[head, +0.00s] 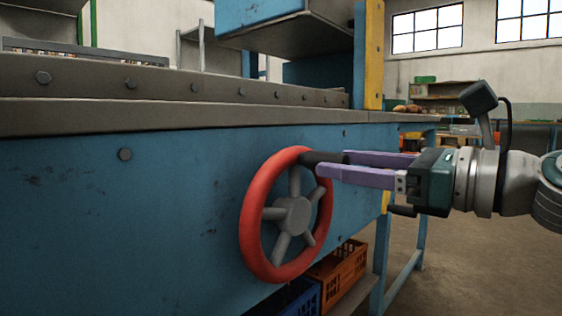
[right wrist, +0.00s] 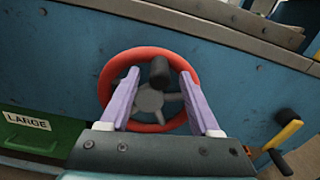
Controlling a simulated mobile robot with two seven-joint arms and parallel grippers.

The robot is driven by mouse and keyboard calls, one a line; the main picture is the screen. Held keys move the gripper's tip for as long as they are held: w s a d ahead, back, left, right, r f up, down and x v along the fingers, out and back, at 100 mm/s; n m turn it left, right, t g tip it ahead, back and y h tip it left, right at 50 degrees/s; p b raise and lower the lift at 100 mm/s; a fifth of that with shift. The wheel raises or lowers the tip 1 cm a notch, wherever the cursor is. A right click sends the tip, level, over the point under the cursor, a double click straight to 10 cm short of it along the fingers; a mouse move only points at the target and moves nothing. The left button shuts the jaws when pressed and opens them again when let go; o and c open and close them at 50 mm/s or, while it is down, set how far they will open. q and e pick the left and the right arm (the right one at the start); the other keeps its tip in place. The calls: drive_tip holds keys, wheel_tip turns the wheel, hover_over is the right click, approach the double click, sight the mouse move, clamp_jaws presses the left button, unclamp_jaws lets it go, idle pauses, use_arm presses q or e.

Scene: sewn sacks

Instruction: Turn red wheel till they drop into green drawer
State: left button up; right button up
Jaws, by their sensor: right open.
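The red wheel (head: 252,218) is mounted on the front of the blue machine, with a grey hub, grey spokes and a black handle (head: 318,158) at the top of its rim. My right gripper (head: 331,164) has its purple fingers at the handle. In the right wrist view, the open fingers (right wrist: 160,75) stand either side of the handle (right wrist: 160,70), in front of the wheel (right wrist: 107,80); contact is unclear. A green container (right wrist: 45,150) labelled LARGE shows at lower left, and may be the green drawer; its inside is hidden. My left gripper is not in view.
The blue machine panel (head: 100,220) runs along the left under a grey bolted ledge (head: 180,112). An orange crate (head: 340,268) and a blue crate (head: 298,298) stand low behind the wheel. A yellow lever (right wrist: 284,136) is right of the wheel. Floor at right is open.

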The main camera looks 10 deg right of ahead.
drive_tip(key=shift+x, duration=1.6)
clamp_jaws()
